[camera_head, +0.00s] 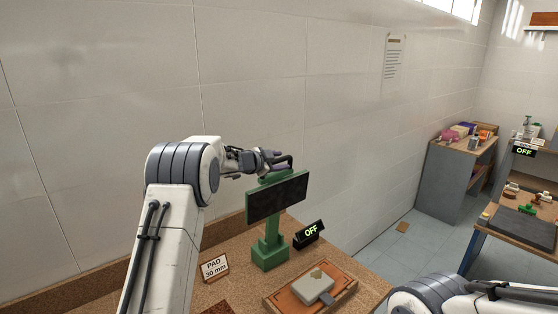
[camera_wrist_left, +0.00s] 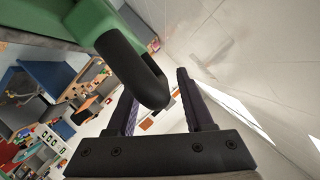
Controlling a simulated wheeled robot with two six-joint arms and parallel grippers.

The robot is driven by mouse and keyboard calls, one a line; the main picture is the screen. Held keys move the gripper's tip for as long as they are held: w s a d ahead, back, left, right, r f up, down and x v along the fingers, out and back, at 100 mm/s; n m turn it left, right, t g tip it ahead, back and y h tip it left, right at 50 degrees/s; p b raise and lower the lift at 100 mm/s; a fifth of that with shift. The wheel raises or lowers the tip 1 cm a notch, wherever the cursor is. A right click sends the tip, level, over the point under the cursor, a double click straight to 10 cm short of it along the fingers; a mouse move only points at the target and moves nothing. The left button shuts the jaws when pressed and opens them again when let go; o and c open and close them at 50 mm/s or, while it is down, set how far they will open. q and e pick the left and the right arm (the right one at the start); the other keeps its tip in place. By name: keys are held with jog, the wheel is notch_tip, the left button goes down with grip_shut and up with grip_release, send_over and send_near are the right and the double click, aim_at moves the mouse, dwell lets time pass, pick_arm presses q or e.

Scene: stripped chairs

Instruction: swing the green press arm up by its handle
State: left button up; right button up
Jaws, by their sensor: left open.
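The green press (camera_head: 270,250) stands on the brown worktop, with a green upright post. Its head carries a wide dark panel (camera_head: 277,197) that faces me, tilted. A black bent handle (camera_head: 284,161) is at the top of the head. My left gripper (camera_head: 266,162) is at this handle, and its fingers are hard to make out there. In the left wrist view the green press arm (camera_wrist_left: 70,17) is at upper left. The end of the black handle (camera_wrist_left: 140,72) shows between the two open fingers of my left gripper (camera_wrist_left: 155,100); contact is not clear.
A black OFF sign (camera_head: 308,234), a PAD 20 mm card (camera_head: 214,267) and a wooden tray (camera_head: 345,293) holding a grey block (camera_head: 313,285) are near the press. A tiled wall is close behind. My right arm is at lower right.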

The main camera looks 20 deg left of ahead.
pick_arm(q)
grip_shut()
jog(key=shift+a, duration=0.1)
dwell(1.2)
